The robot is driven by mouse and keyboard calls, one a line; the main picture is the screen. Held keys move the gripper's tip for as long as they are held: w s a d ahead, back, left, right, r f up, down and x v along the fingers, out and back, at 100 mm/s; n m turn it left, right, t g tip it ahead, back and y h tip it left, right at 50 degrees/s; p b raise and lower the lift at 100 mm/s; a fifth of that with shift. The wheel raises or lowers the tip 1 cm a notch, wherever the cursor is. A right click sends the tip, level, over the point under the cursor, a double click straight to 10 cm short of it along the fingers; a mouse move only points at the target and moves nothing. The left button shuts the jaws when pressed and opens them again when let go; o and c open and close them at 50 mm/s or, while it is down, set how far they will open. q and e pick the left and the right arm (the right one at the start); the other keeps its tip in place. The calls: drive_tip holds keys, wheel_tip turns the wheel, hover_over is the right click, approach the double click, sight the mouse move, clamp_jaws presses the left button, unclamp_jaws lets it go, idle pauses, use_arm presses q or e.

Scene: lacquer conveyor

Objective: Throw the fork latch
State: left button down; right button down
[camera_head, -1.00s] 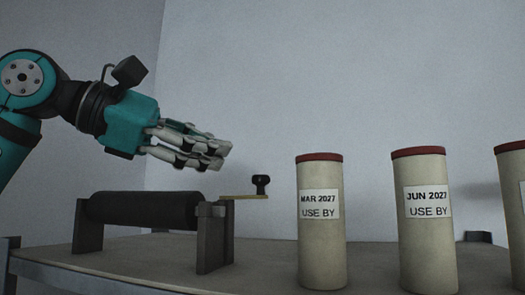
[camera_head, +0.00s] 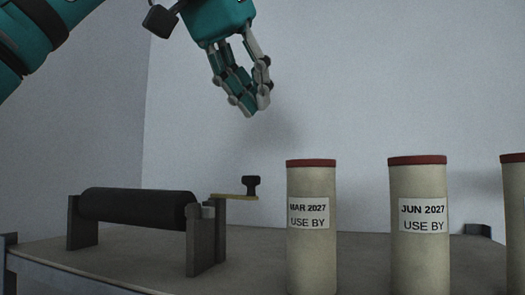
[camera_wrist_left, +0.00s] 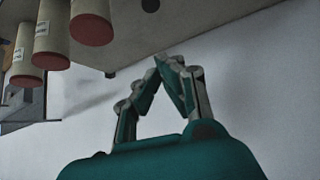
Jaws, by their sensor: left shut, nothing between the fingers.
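A dark roller (camera_head: 138,207) lies across two grey uprights on the table at the left. A flat tan lever (camera_head: 232,196) with a black knob (camera_head: 251,186) juts right from the top of a thin post beside the right upright. I cannot tell which part is the fork latch. My left gripper (camera_head: 254,112) hangs well above the knob, fingers pointing down, shut and empty, touching nothing. Its closed fingers also show in the left wrist view (camera_wrist_left: 172,62). My right gripper is not in view.
Pale red-lidded cylinders stand right of the lever: one labelled MAR 2027 (camera_head: 312,255), one labelled JUN 2027 (camera_head: 420,255), and another cut off at the right edge. The first stands close to the knob. The table (camera_head: 130,262) is bare in front of the roller.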

use_arm(q)
drive_tip(key=shift+w+f, duration=0.25)
drive_tip(key=shift+f, duration=0.05)
wheel_tip(320, 180, down, 8)
drive_tip(key=w+d, duration=0.1)
drive_tip(key=w, duration=0.1)
drive_tip(key=shift+d+r, duration=0.2)
drive_tip(key=shift+r, duration=0.05)
